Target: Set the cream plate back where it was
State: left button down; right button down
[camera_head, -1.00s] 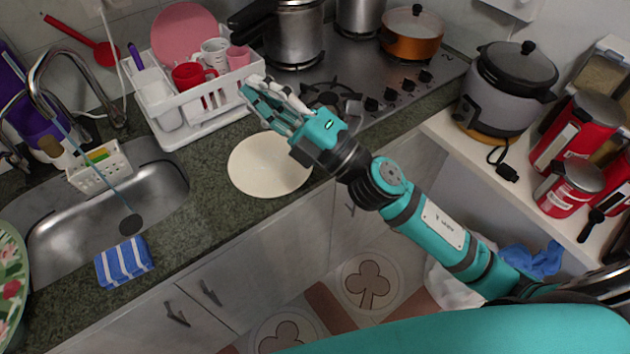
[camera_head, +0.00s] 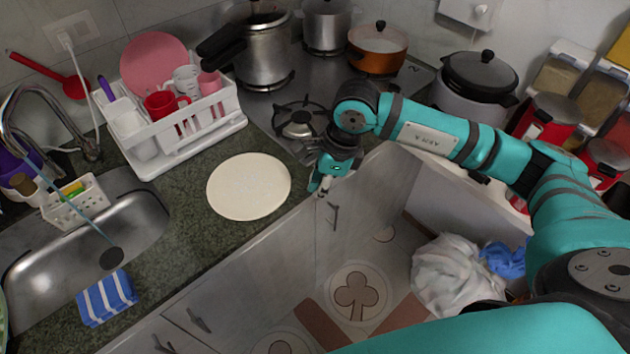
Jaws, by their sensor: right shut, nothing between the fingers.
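The cream plate (camera_head: 249,187) lies flat on the dark green counter, in front of the white dish rack and right of the sink. Nothing covers it. My right gripper (camera_head: 321,188) is to the right of the plate, at the counter's front edge near a cabinet handle. It points downward, is shut and empty, and is apart from the plate. My left gripper is out of view.
The white dish rack (camera_head: 190,135) holds a pink plate and several cups behind the cream plate. The sink (camera_head: 90,245) and a striped blue cloth (camera_head: 106,298) are on the left. The stove with pots (camera_head: 265,45) is behind. A cabinet handle (camera_head: 333,217) protrudes below the gripper.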

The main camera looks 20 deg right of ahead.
aim_at(282, 211)
jog(key=a+f+p, duration=0.1)
jog(key=f, duration=0.1)
jog(key=w+a+f+p, duration=0.1)
jog(key=a+f, duration=0.1)
jog(key=w+a+f+p, duration=0.1)
jog(key=a+f, duration=0.1)
jog(key=shift+w+a+f+p, duration=0.1)
jog(key=shift+w+f+p, duration=0.1)
jog(key=shift+p, duration=0.1)
jog(key=shift+w+a+f+b, duration=0.2)
jog(key=shift+w+a+b, duration=0.2)
jog(key=shift+a+b, duration=0.6)
jog(key=shift+r, duration=0.1)
jog(key=shift+w, duration=0.1)
jog(key=shift+r, duration=0.1)
